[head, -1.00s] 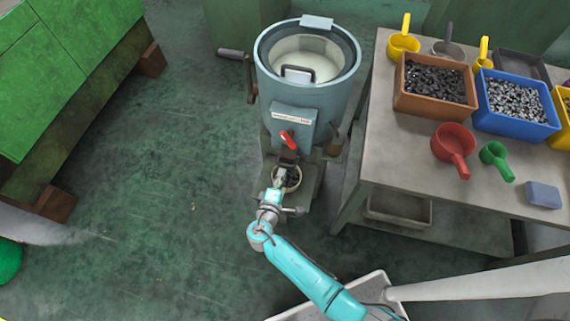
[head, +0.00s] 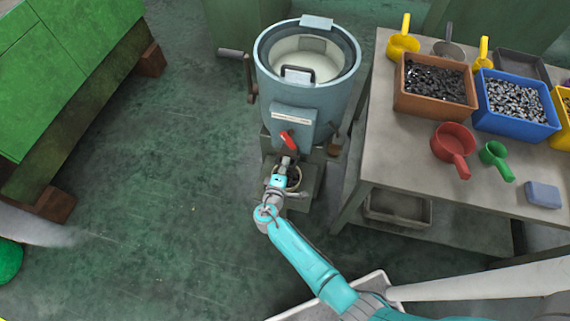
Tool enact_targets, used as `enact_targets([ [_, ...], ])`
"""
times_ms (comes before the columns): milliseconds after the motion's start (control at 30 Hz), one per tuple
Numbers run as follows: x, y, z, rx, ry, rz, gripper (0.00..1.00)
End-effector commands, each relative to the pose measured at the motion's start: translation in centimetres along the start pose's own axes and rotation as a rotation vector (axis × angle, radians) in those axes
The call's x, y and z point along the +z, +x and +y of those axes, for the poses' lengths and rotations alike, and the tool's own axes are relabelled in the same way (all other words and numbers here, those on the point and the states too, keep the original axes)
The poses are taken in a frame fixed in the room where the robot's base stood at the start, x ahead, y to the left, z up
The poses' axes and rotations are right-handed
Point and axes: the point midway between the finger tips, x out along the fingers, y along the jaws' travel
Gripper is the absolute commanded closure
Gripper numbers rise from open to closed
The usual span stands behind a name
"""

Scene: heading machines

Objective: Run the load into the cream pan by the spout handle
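The grey-blue drum machine (head: 338,98) stands at centre with a pale interior. A red spout handle (head: 288,139) sits low on its front, below a grey box with a label strip. The cream pan (head: 298,184) is on the machine's base under the spout, partly hidden by my arm; dark contents show inside its rim. My gripper (head: 287,161) is just below the red handle, in front of the spout and above the pan. Its fingers are too small to tell open from shut, and I cannot tell whether it touches the handle.
On the right, a bench (head: 400,150) bears a brown bin (head: 435,108) of dark parts, a blue bin (head: 515,127) of silvery parts, a red scoop (head: 452,145) and a green scoop (head: 494,157). A green machine (head: 60,80) stands left. Floor between is clear.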

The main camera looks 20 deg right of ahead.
Motion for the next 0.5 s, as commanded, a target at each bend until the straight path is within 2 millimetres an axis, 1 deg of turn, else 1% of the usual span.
enact_targets([
  [133,0.0,0.0,0.0,0.000,0.000,0.000,1.00],
  [200,0.0,0.4,0.1,0.000,0.001,-0.001,1.00],
  [267,0.0,1.0,0.2,0.000,0.002,-0.002,1.00],
  [400,0.0,3.1,0.7,0.000,0.002,-0.002,1.00],
  [500,0.1,4.0,0.9,-0.001,0.000,-0.002,1.00],
])
